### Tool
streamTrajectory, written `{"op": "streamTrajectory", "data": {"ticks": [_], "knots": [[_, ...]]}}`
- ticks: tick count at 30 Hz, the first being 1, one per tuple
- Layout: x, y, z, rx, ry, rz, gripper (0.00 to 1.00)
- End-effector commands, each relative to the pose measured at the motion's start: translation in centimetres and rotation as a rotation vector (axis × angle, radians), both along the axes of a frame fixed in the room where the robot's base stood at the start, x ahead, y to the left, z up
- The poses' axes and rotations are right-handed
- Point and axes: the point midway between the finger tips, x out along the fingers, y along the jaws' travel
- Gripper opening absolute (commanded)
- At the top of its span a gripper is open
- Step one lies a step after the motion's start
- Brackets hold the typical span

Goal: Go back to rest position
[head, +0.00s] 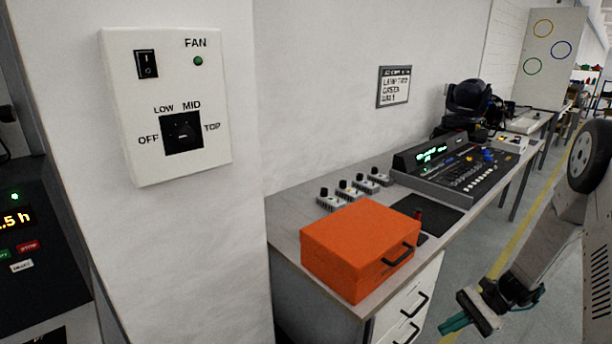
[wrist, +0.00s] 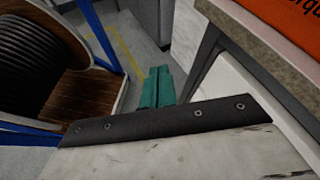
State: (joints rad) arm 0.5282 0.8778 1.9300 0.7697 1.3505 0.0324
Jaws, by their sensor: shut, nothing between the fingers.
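My gripper (head: 456,325) shows at the lower right in the head view, low beside the bench and in front of its drawers. Its teal fingers are together and hold nothing. In the wrist view the teal fingers (wrist: 157,88) point toward the floor, closed side by side. No object touches them in either view.
A bench (head: 290,245) carries an orange case (head: 340,255), several small knobbed units (head: 350,190), a lit console (head: 455,165) and a black moving-head light (head: 468,98). A fan switch panel (head: 165,105) is on the left wall. A cable reel (wrist: 50,60) stands left in the wrist view.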

Motion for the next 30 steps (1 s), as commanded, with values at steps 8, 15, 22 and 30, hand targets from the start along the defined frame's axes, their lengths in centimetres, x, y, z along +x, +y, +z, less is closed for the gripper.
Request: {"op": "streamTrajectory", "data": {"ticks": [8,15,22,30], "knots": [[-4.6,2.4,10.5,-0.202,-0.142,0.31,0.0],[-9.5,4.1,17.5,-0.377,-0.273,0.544,0.0],[-14.5,5.3,22.6,-0.546,-0.41,0.737,0.0],[-20.0,6.3,26.8,-0.74,-0.592,0.91,0.0]]}}
